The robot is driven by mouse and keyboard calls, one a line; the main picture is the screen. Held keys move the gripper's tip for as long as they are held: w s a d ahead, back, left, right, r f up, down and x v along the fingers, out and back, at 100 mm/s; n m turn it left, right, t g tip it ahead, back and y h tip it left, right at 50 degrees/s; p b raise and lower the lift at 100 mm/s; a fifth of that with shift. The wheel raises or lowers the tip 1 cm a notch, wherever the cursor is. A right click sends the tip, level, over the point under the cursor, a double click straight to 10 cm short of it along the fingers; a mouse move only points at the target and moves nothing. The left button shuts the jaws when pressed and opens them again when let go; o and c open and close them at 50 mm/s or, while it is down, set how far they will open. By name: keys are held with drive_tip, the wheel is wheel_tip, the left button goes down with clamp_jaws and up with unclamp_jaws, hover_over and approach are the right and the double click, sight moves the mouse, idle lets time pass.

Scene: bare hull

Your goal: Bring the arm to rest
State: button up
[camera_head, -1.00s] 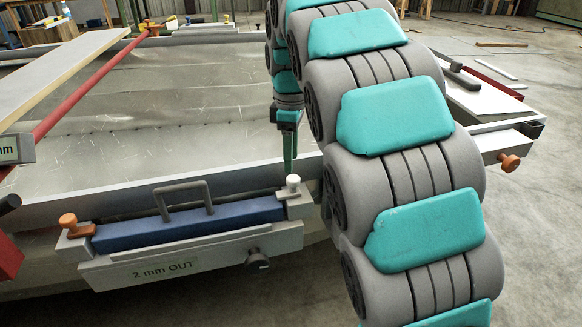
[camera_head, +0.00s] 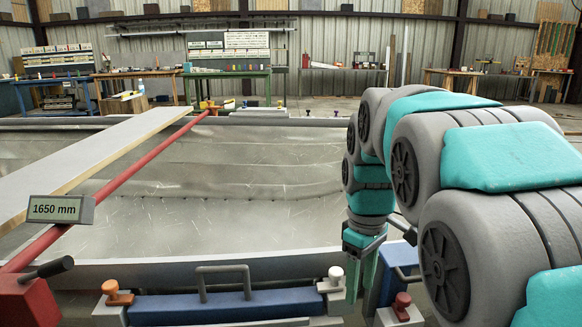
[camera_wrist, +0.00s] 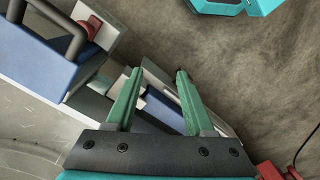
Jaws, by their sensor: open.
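My gripper (camera_head: 360,285) hangs fingers down at the end of my grey and teal arm, just right of the white knob (camera_head: 335,273) on the hull's near edge. In the wrist view its two green fingers (camera_wrist: 157,80) stand apart with nothing held between them. A blue bar (camera_head: 225,304) with a grey handle lies left of the gripper, between an orange knob (camera_head: 114,292) and the white knob. A second blue block (camera_head: 396,283) is close on the right. I cannot tell whether the fingers touch anything.
A red rod (camera_head: 135,172) with a "1650 mm" label (camera_head: 60,209) and a pale plank (camera_head: 95,150) cross the open hull (camera_head: 240,215). A red knob (camera_head: 402,304) stands right of the gripper. Benches (camera_head: 225,75) line the far wall.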

drive_tip(key=s+f+m, duration=0.4)
drive_tip(key=s+f, duration=0.1)
drive_tip(key=s, duration=0.7)
drive_tip(key=s+d+f+m+g, duration=0.1)
drive_tip(key=s+f+m, duration=0.3)
drive_tip(key=s, duration=0.8)
drive_tip(key=shift+s+d+f+p, duration=0.15)
drive_tip(key=shift+d+f+p, duration=0.15)
drive_tip(key=shift+f, duration=0.3)
